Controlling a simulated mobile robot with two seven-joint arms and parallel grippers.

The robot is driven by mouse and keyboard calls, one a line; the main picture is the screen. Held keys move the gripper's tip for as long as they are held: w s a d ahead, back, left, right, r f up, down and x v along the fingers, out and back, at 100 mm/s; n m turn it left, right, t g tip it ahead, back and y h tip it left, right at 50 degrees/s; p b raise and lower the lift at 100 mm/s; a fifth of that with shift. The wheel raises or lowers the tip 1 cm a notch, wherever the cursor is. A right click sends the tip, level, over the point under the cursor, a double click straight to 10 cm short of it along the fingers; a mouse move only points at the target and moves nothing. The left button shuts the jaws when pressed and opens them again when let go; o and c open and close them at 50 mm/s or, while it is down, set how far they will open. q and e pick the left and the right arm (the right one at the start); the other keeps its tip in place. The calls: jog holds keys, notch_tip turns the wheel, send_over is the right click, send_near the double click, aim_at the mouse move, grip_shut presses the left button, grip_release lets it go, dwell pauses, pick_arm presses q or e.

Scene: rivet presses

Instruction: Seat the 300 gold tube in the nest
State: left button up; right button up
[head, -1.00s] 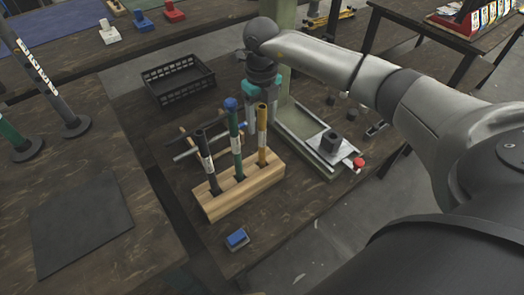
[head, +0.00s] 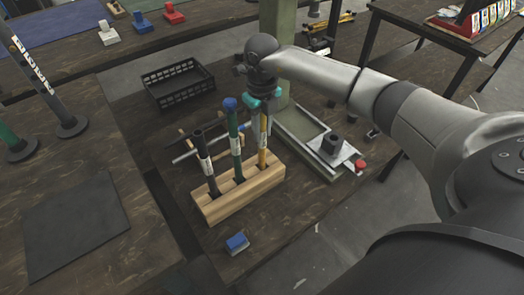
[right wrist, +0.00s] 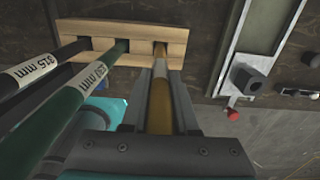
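The gold tube (head: 262,157) stands upright in the right-hand slot of a wooden rack (head: 240,197). Its label is too small to read. My right gripper (head: 261,125) is at the tube's upper part, with one finger on each side. In the right wrist view the gold tube (right wrist: 160,105) runs between the fingers (right wrist: 160,85); whether they press on it is unclear. The nest appears to be the dark block (head: 332,143) with a hole, on a pale plate of the press, right of the rack. It is empty in the right wrist view (right wrist: 248,79). My left gripper is out of view.
A black tube (head: 205,160) and a green tube (head: 236,145) stand in the rack's other slots. A red knob (head: 360,165) is beside the nest plate. A black crate (head: 178,84) is behind the rack, and a blue block (head: 237,242) lies in front.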

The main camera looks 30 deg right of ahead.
grip_shut()
dwell(0.9)
